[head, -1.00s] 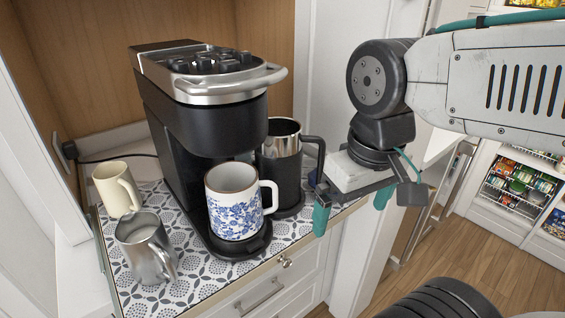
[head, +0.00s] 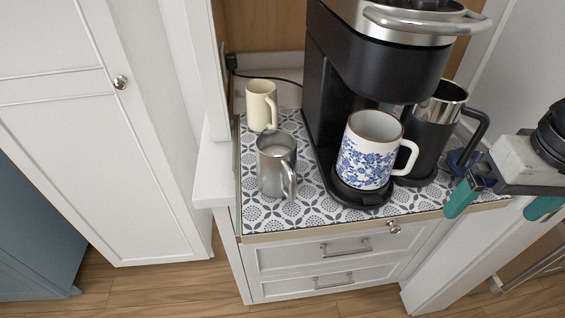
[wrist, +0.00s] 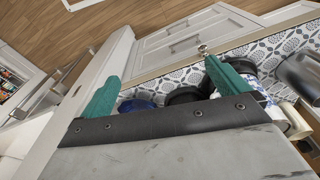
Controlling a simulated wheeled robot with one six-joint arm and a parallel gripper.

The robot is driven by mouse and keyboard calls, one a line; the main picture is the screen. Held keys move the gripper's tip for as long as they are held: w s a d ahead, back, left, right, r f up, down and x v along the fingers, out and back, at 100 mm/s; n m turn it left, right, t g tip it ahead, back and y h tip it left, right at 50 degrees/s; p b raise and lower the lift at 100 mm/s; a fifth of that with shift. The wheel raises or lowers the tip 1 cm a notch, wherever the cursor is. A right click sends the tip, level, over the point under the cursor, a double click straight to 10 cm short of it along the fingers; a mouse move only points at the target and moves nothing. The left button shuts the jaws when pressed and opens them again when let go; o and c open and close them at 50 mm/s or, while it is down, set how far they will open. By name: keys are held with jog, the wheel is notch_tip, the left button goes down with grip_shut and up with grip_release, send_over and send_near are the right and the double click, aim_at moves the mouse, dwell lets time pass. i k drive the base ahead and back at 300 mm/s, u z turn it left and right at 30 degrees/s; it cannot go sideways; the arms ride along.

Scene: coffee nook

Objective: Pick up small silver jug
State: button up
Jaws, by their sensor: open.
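The small silver jug (head: 276,166) stands upright on the patterned counter mat, left of the coffee maker, with its handle toward the front right. It shows at the right edge of the wrist view (wrist: 298,76), partly cut off. My gripper (head: 502,207) is at the right of the head view, well to the right of the jug and beyond the coffee maker. Its two teal fingers are apart and nothing is between them. In the wrist view my gripper (wrist: 158,82) points toward the counter's front edge.
A cream mug (head: 261,106) stands just behind the jug. A blue-flowered mug (head: 368,152) sits on the drip tray of the black coffee maker (head: 350,75). A black and steel carafe (head: 428,130) stands right of it. The mat (head: 262,215) is bare in front of the jug.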

aim_at(277, 149)
jog(key=z, duration=1.85)
jog(key=k, duration=1.3)
jog(key=u, duration=2.2)
